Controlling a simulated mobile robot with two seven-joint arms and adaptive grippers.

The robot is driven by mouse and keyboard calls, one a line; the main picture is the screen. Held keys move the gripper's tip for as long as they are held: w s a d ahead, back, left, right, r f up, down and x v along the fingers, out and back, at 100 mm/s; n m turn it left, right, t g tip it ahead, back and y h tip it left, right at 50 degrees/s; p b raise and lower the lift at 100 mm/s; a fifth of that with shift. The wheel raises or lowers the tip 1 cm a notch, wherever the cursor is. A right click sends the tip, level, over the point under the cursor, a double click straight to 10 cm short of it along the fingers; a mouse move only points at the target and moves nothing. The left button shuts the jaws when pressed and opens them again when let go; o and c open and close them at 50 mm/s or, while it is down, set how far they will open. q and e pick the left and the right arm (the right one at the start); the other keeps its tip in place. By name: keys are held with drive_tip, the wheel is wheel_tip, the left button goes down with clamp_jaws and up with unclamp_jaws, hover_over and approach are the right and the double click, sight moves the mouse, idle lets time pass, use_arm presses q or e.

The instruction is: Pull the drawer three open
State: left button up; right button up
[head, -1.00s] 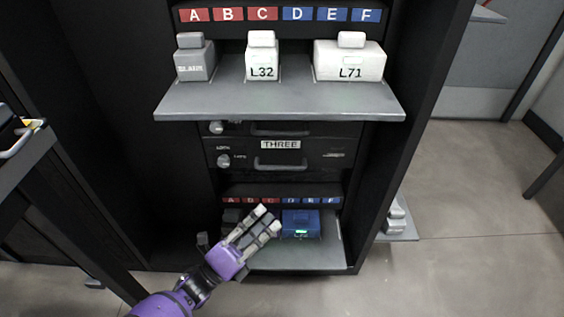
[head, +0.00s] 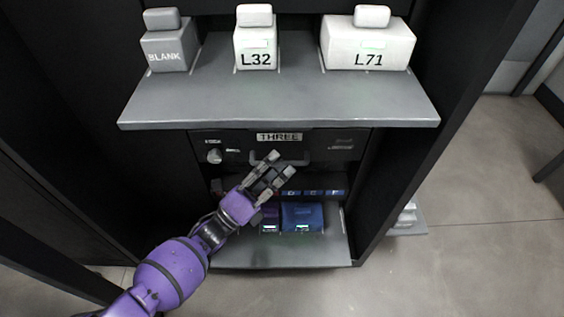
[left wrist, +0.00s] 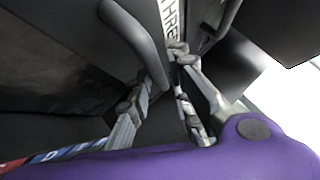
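Drawer three (head: 345,147) is a dark drawer front with a white "THREE" label (head: 279,137) and a round lock or knob at its left. It looks closed. Its dark bar handle (head: 300,157) is partly hidden by my left gripper (head: 282,163), which is in front of it. In the left wrist view the handle (left wrist: 135,32) runs down toward the space between the fingers of my left gripper (left wrist: 164,66). The fingers are apart. I cannot tell whether they touch the handle. My right gripper is in neither view.
A grey shelf (head: 280,105) juts out above the drawer, carrying a BLANK block (head: 165,45), an L32 block (head: 255,45) and an L71 block (head: 368,48). Below, a lower shelf (head: 300,253) holds a blue box (head: 303,217). Open floor lies to the right.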

use_arm(q)
drive_tip(key=shift+x, duration=0.95)
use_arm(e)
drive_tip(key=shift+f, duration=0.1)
use_arm(q)
clamp_jaws()
